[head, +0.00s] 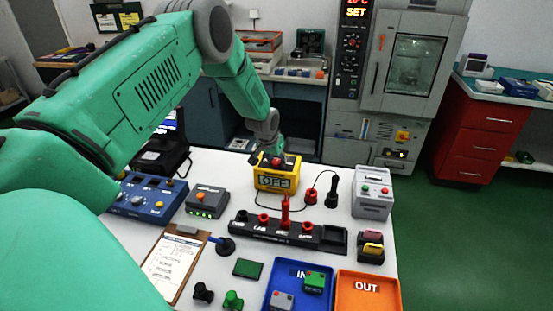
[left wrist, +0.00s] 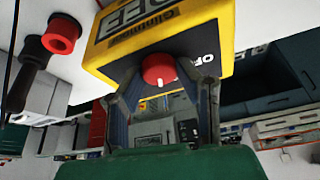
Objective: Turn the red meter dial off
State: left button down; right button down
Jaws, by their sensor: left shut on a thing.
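My left gripper (head: 275,152) reaches the meter from above and behind. Its two fingers stand on either side of the dial, shut on it. My right gripper is in neither view.
A black stand (head: 290,234) with red sockets is in front of the meter, and a cable loops beside a black probe (head: 332,191). A grey box (head: 372,197) stands to the right, a grey device (head: 207,202) to the left. Blue (head: 269,288) and orange (head: 345,304) trays lie at the front.

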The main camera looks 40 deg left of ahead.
pick_arm(q)
jog(key=n, duration=0.2)
jog(key=y, duration=0.1)
jog(key=shift+s+d+f+n+g+b, duration=0.15)
jog(key=shift+s+f+n+g+b, duration=0.15)
jog(key=shift+f+n, duration=0.1)
jog(key=n+g+y+b, duration=0.1)
jog(key=n+b, duration=0.1)
jog(key=n, duration=0.1)
jog(key=shift+f+n, duration=0.1)
jog(key=shift+n, duration=0.2)
jog(key=n+b, duration=0.1)
jog(key=n, duration=0.1)
jog(key=n+g+b, duration=0.1)
jog(key=n+b, duration=0.1)
jog(key=n+g+y+b, duration=0.1)
jog(key=n+b, duration=0.1)
jog(key=shift+w+d, duration=0.2)
jog(key=shift+w, duration=0.05)
jog(key=shift+w+n+g+b, duration=0.1)
jog(key=shift+n+g+b, duration=0.6)
jog(key=shift+n+b, duration=0.9)
jog(key=shift+n, duration=0.3)
jog(key=shift+d, duration=0.1)
jog(key=c, duration=1.2)
grip_release()
jog(key=shift+w, duration=0.1)
jog(key=shift+w+r, duration=0.1)
jog(key=shift+r, duration=0.15)
